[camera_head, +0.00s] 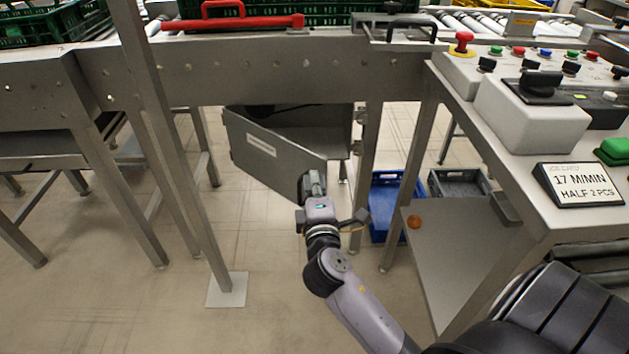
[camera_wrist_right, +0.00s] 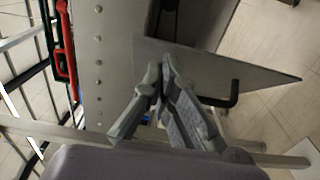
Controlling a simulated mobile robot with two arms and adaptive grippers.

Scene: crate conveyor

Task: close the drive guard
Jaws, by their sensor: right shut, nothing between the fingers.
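The drive guard (camera_head: 250,163) is a grey metal panel with a pale label, under the conveyor frame in the head view. It stands open at an angle, with a dark cavity behind it. In the wrist view the guard (camera_wrist_right: 255,82) is a grey sheet beyond the fingers, with a black handle (camera_wrist_right: 234,93) near its edge. My right gripper (camera_head: 312,178) is shut and empty at the guard's near right end; whether it touches is unclear. Its closed fingertips (camera_wrist_right: 163,68) show before the panel in the wrist view. My left gripper is not in view.
A slanting steel post (camera_head: 185,170) stands left of the guard. A control desk (camera_head: 540,195) with buttons is close on the right. A blue crate (camera_head: 382,205) and a grey crate (camera_head: 458,182) lie on the floor behind. Open floor lies left of my arm.

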